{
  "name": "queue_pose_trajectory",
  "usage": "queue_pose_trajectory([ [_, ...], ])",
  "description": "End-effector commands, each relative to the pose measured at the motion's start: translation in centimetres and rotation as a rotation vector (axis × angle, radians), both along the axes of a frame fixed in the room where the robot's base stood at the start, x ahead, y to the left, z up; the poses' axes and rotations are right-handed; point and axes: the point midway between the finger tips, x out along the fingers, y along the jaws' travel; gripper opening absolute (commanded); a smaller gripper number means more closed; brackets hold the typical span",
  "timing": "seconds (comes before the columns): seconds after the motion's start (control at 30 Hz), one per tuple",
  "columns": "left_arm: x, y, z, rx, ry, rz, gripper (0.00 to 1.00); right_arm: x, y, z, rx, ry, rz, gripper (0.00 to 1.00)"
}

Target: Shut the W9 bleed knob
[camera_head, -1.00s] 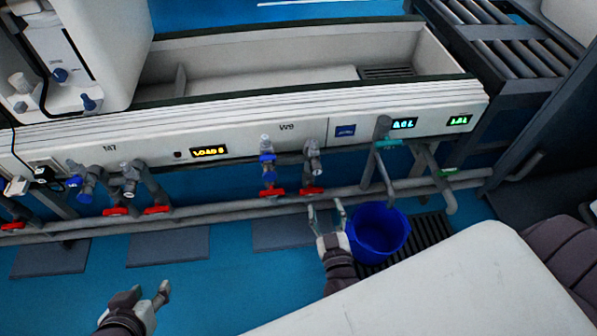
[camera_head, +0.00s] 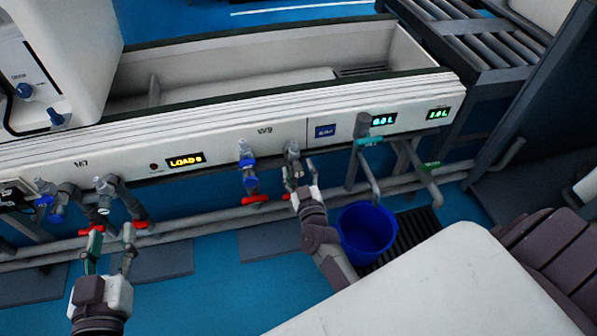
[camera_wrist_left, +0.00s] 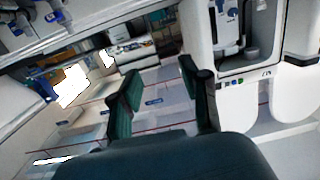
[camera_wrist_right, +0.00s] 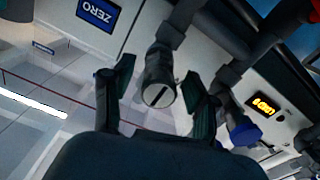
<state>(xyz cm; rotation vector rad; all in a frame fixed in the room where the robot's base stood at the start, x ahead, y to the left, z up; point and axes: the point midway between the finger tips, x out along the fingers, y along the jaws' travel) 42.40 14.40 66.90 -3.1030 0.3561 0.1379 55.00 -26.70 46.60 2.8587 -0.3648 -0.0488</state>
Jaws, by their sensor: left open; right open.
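The W9 label (camera_head: 265,131) is on the white panel of the bench. Below it hang two fittings: one with a blue knob (camera_head: 247,161) and a red handle (camera_head: 255,199), and a grey one (camera_head: 293,148) to its right. My right gripper (camera_head: 298,173) is open, just below and in front of the grey fitting, and hides its lower part. In the right wrist view, a round grey knob with a dark slot (camera_wrist_right: 160,95) shows between the open fingers (camera_wrist_right: 160,78); contact is not visible. My left gripper (camera_head: 109,243) is open and empty, low in front of the left valves.
Valves with red handles (camera_head: 140,224) hang at the left along a grey pipe (camera_head: 210,222). A blue bucket (camera_head: 366,232) stands right of my right arm, by a floor grate (camera_head: 418,224). A white surface (camera_head: 450,290) fills the lower right.

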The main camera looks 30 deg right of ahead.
Motion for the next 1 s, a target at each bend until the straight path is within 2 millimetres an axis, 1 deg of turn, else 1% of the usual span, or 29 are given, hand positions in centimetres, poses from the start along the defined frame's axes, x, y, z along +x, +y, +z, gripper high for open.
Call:
queue_pose_trajectory([
  [0.17,0.0,0.0,0.0,0.0,0.0,0.0,0.46,0.0,0.0,0.0,0.0,0.0,0.0,0.58],
  [0.27,0.0,0.0,0.0,0.0,0.0,0.0,0.46,0.0,0.0,0.0,0.0,0.0,0.0,0.43],
  [0.5,0.0,0.0,0.0,0.0,0.001,0.0,0.46,0.0,0.0,0.0,0.0,0.0,0.0,0.03],
  [0.53,0.0,0.0,0.0,0.0,0.001,0.0,0.46,0.0,0.0,0.0,0.0,0.0,0.0,0.0],
  [0.83,-0.1,0.1,-0.3,0.006,0.026,0.001,0.46,0.0,0.1,0.1,0.034,-0.009,0.001,0.0],
  [1.0,-0.6,0.6,-2.2,0.034,0.133,0.009,0.46,0.0,0.1,0.1,0.114,-0.03,0.001,0.0],
])
